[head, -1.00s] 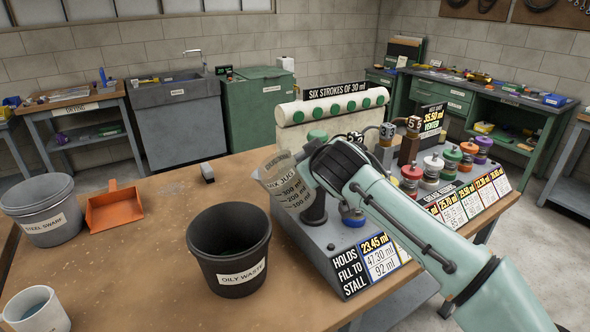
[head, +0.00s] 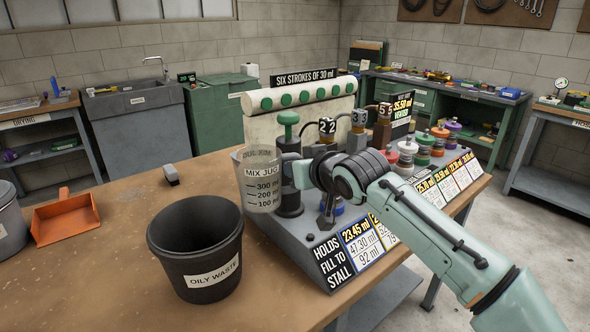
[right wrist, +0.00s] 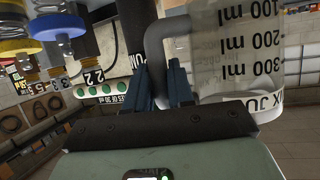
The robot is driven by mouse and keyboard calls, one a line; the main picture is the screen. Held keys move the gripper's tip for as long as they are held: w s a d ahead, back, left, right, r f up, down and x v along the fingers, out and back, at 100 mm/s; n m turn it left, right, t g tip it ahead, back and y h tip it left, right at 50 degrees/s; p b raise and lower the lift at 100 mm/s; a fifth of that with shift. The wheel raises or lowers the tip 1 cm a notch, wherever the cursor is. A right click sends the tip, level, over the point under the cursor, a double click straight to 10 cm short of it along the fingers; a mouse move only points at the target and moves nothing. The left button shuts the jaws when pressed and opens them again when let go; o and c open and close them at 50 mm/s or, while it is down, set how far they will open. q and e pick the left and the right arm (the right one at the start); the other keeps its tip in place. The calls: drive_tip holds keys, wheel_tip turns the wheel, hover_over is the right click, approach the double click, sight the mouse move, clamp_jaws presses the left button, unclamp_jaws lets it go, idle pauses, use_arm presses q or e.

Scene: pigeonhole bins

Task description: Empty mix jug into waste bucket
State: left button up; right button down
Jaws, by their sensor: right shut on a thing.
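The mix jug (head: 262,187) is a clear, graduated jug and stands about upright in the head view, above the right rim side of the waste bucket. It also shows in the right wrist view (right wrist: 235,50), inverted in the picture. I cannot make out any liquid in it. My right gripper (head: 302,174) is shut on the jug's grey handle (right wrist: 157,45); its dark fingers (right wrist: 157,88) flank the handle. The waste bucket (head: 212,277) is black, labelled "OILY WASTE", and stands on the bench left of the jug. Its inside looks dark. My left gripper is not in view.
A dosing stand (head: 322,262) with pumps, caps and number cards stands close right of the jug. An orange dustpan (head: 64,220) and a grey bucket (head: 8,228) are at left. The bench (head: 110,285) is clear in front of them.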

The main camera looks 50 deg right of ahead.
drive_tip(key=shift+s+d+r, duration=0.1)
drive_tip(key=shift+s+r, duration=0.05)
drive_tip(key=shift+r, duration=0.15)
drive_tip(key=s+d+r+p, duration=0.3)
drive_tip(key=d+p, duration=0.1)
drive_tip(key=p, duration=0.1)
drive_tip(key=shift+s+d+r, duration=0.15)
drive_tip(key=shift+d+r, duration=0.15)
idle(0.5)
